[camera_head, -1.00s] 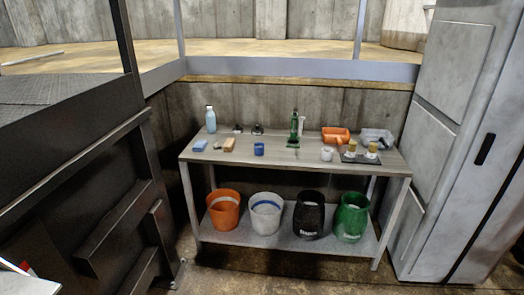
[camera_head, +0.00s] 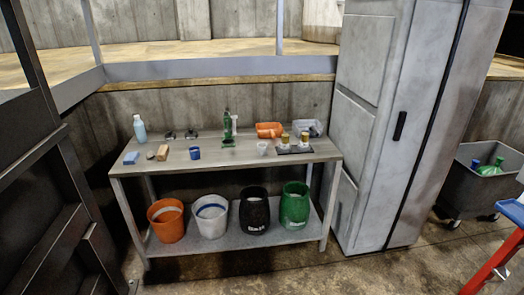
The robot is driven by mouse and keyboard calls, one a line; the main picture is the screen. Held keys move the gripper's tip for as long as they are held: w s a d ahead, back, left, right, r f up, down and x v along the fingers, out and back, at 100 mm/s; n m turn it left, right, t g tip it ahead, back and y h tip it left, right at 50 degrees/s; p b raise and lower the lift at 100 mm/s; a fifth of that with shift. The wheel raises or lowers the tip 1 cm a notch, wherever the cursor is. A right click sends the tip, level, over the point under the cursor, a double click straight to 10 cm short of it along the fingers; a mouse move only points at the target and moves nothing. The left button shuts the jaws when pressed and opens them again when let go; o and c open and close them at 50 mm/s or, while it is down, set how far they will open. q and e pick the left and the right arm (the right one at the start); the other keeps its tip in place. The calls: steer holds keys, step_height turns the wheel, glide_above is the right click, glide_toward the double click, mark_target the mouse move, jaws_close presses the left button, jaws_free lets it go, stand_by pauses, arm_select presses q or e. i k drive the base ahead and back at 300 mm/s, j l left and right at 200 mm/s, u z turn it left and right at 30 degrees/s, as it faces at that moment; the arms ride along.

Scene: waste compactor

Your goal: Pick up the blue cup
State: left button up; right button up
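The blue cup (camera_head: 195,153) is small and stands upright on the grey table (camera_head: 225,165), near its front edge and left of the middle. A tan block (camera_head: 163,153) is to its left and a green-bottomed item stands to its right. Neither of my grippers is in view.
On the table are a blue sponge-like block (camera_head: 131,158), a pale blue bottle (camera_head: 139,128), a green bottle (camera_head: 227,125), a white cup (camera_head: 262,148) and an orange container (camera_head: 269,130). Several bins stand on the lower shelf (camera_head: 180,248). A tall grey cabinet (camera_head: 375,130) borders the right side.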

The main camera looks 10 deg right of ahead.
mark_target(194, 152)
steer(key=i, duration=1.4)
steer(key=j+u, duration=0.05)
steer(key=j, duration=0.05)
